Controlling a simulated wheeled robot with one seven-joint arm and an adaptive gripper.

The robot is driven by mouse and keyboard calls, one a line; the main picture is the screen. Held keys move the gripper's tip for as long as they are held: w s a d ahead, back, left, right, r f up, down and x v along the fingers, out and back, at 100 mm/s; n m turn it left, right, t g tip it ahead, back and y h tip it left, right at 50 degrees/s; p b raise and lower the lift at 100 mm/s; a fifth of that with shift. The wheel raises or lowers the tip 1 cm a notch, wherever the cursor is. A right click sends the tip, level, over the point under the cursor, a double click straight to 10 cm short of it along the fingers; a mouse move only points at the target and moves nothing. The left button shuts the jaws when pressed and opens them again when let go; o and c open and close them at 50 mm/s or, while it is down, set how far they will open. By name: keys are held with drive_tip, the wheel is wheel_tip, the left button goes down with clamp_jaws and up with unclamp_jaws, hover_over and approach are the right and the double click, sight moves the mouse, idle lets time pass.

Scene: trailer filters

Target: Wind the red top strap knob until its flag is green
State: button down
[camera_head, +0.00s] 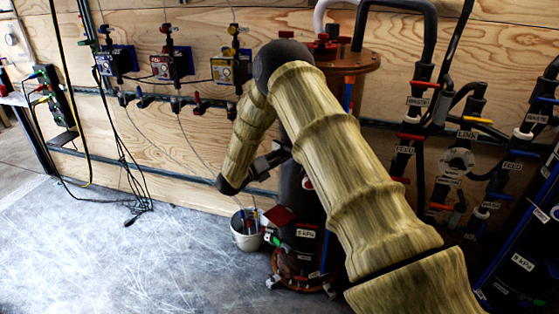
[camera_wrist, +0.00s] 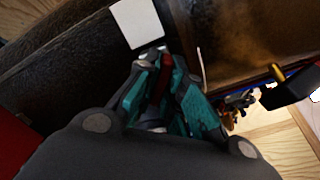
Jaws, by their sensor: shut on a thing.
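My gripper (camera_wrist: 162,72) shows in the wrist view with its teal-padded fingers closed around a narrow red piece, which looks like the red strap knob (camera_wrist: 159,86). Only a thin edge of the knob shows between the pads. A blank white square (camera_wrist: 137,22) sits just beyond the fingertips, on or beside a dark curved body (camera_wrist: 75,65). In the head view my gripper (camera_head: 277,158) reaches the left side of the dark filter vessel (camera_head: 289,190). The knob is hidden there. A red plate (camera_head: 278,215) shows lower on the vessel; I cannot tell whether it is the flag.
A small bucket (camera_head: 246,237) with tools stands on the floor left of the vessel. Labelled pipes and valves (camera_head: 440,140) crowd the right wall. Regulators (camera_head: 172,65) and cables hang at the left wall. The grey floor (camera_head: 120,255) at left is mostly clear.

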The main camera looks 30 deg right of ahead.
drive_tip(key=shift+n, duration=0.5)
drive_tip(key=c, duration=1.5)
unclamp_jaws()
drive_tip(key=shift+a, duration=0.15)
drive_tip(key=a, duration=0.4)
drive_tip(key=s+a, duration=0.1)
drive_tip(key=a, duration=0.2)
drive_tip(key=s+a, duration=0.1)
drive_tip(key=a, duration=0.3)
drive_tip(key=shift+s+a, duration=0.1)
drive_tip(key=shift+a, duration=0.2)
